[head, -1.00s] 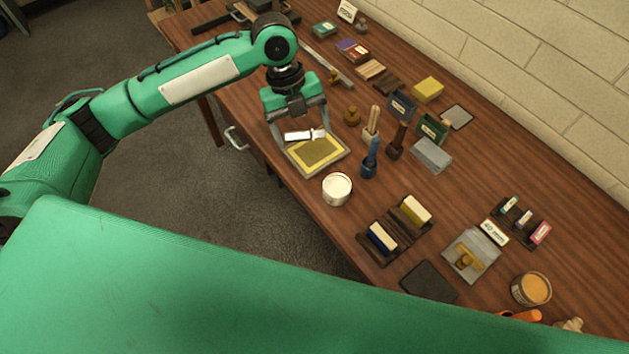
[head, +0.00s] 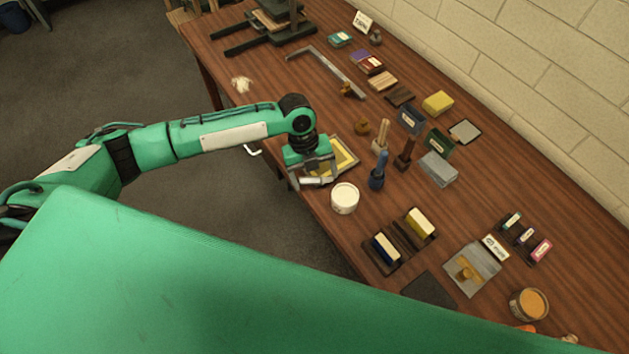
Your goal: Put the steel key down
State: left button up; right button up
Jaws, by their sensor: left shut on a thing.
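My left gripper (head: 317,180) is shut on the steel key (head: 313,182), a small pale, shiny piece lying across the fingertips. The fingers hide part of it. The gripper is at the table's front edge, just left of the white pot (head: 344,204) in the picture. I cannot tell how high the key is above the table or whether it touches anything. The yellow-centred framed tray (head: 352,154) lies just behind the gripper, partly hidden by it. My right gripper is not in view.
A blue-handled tool (head: 378,170) and a wooden-handled brush (head: 381,136) stand behind the white pot. Dark holders with blue and yellow blocks (head: 398,243) lie to its right. Bare wood (head: 310,100) shows beyond the framed tray. My green body covers the lower left.

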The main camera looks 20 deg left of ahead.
aim_at(317, 195)
pick_arm(q)
jog(key=shift+f, duration=0.65)
notch_tip(317, 195, down, 3)
jog(key=shift+f+p, duration=0.15)
jog(key=shift+p, duration=0.7)
jog(key=shift+f, duration=0.45)
jog(key=shift+f, duration=0.25)
jog(key=o, duration=1)
jog(key=shift+r, duration=0.1)
